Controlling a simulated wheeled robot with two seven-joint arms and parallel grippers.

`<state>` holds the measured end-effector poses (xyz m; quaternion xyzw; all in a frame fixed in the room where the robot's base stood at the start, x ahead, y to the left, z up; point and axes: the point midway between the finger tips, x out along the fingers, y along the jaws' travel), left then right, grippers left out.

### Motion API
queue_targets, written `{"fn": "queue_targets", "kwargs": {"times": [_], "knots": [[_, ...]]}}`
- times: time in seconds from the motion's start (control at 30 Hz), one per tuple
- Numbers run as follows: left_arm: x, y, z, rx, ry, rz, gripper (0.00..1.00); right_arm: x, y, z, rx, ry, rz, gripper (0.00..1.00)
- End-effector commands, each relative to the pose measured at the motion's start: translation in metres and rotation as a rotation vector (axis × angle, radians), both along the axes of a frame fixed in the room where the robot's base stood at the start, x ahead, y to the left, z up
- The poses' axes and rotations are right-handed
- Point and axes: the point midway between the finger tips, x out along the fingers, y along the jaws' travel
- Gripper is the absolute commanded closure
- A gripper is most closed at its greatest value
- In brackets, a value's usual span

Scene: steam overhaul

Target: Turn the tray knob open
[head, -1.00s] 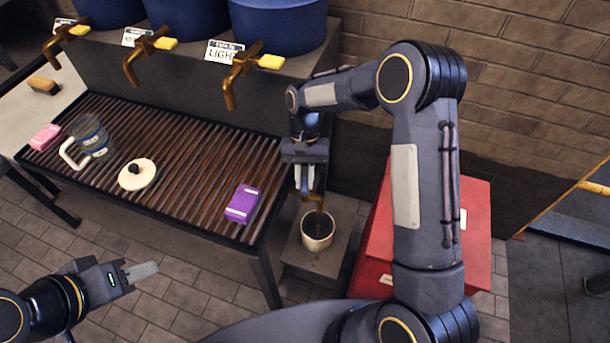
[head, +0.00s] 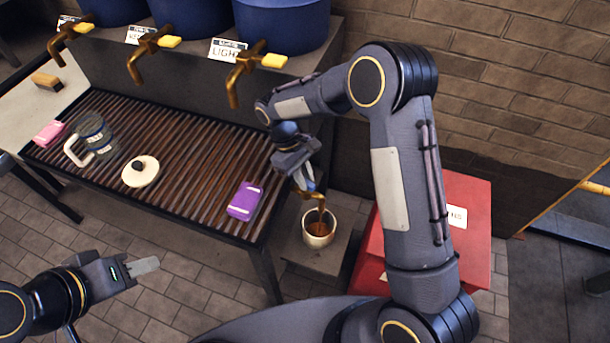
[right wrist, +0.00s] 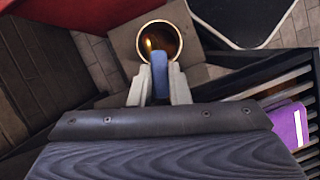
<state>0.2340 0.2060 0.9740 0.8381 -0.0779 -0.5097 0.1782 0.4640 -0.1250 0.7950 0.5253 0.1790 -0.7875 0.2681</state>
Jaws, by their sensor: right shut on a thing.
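The tray knob (right wrist: 159,74) is a blue upright tab between the two pale fingers of my right gripper (right wrist: 160,86) in the right wrist view. In the head view my right gripper (head: 305,180) is shut on it at the right end of the slatted tray (head: 190,150), tilted, its fingers partly hiding the knob. A brass spout (head: 314,195) comes out just below. A pale bucket (head: 318,240) stands under the spout, with brown inside and a thin brown streak above it. My left gripper (head: 142,267) is at the lower left, away from the tray; its finger gap is unclear.
On the tray are a purple pack (head: 245,201), a white lid (head: 140,171), a glass mug (head: 92,140) and a pink block (head: 50,133). Brass taps with yellow handles (head: 273,61) hang from blue barrels (head: 283,25) behind. A red box (head: 465,210) stands right of the bucket.

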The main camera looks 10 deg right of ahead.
Motion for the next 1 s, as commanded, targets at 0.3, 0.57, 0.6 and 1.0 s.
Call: {"fn": "queue_targets", "kwargs": {"times": [0.3, 0.57, 0.6, 1.0], "knots": [[0.0, 0.0, -0.0009, 0.0, 0.0, 0.0, 0.64, 0.0003, 0.0015, 0.0008, 0.002, -0.005, 0.214, 1.0], [0.0, 0.0, -0.0012, 0.0, 0.0, 0.0, 0.64, -0.0002, 0.0019, 0.001, 0.001, -0.005, 0.3, 1.0], [0.0, 0.0, -0.0013, 0.0, 0.0, 0.0, 0.64, -0.0002, 0.0019, 0.001, 0.001, -0.006, 0.306, 1.0], [0.0, 0.0, -0.0013, 0.0, 0.0, 0.0, 0.64, -0.0001, 0.002, 0.0012, 0.001, -0.005, 0.32, 1.0]]}}
